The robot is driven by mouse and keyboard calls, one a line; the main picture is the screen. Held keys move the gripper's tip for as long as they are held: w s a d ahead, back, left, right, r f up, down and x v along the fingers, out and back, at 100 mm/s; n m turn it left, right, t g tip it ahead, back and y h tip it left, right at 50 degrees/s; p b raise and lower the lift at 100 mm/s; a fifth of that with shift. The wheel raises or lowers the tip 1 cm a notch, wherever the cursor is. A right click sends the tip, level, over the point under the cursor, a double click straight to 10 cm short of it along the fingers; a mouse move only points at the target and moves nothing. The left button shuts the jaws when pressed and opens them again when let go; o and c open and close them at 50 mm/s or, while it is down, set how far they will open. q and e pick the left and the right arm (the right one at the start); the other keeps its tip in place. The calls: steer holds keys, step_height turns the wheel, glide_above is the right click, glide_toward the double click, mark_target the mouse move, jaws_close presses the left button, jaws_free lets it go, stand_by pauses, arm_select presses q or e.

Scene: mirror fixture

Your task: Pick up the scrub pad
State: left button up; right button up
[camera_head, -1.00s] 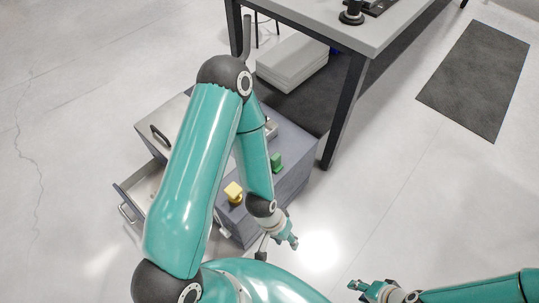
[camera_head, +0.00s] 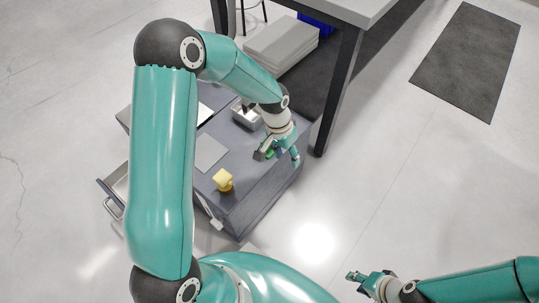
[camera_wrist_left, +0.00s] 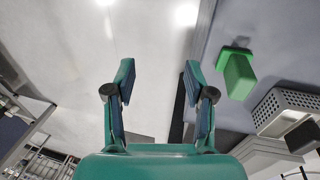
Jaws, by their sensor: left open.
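A green block-like thing (camera_wrist_left: 238,72), which I take for the scrub pad, shows right of my fingers in the left wrist view. In the head view only a bit of the green thing (camera_head: 270,153) shows, on the grey cabinet top beside my left gripper (camera_head: 281,157). In the left wrist view that gripper (camera_wrist_left: 158,80) is open, with nothing between its fingers; the green thing lies outside them. My right gripper (camera_head: 358,281) is low in the head view, away from the cabinet; its opening is too small to judge.
The cabinet (camera_head: 240,200) also bears a yellow object (camera_head: 223,180), a flat grey sheet (camera_head: 210,152) and a metal tray (camera_head: 246,115). A basket (camera_wrist_left: 284,108) shows in the left wrist view. An open drawer (camera_head: 112,190) juts left. A table leg (camera_head: 338,90) stands behind.

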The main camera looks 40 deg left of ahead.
arm_select(q)
steer(key=w+a+r+y+b, duration=0.2)
steer(key=w+a+r+b, duration=0.1)
steer(key=a+r, duration=0.6)
step_height(320, 180, down, 12)
steer(key=b, duration=0.3)
steer(key=shift+w+a+r, duration=0.1)
steer(key=shift+r, duration=0.15)
steer(key=shift+w+a+f+b, duration=0.1)
steer(key=shift+f+b, duration=0.55)
steer(key=shift+f, duration=0.65)
steer(key=shift+w+a+f+b, duration=0.1)
steer(key=shift+f+b, duration=0.5)
steer(key=shift+f, duration=0.7)
arm_select(e)
step_height(320, 180, down, 10)
steer(key=shift+r, duration=0.25)
arm_select(q)
jaws_close()
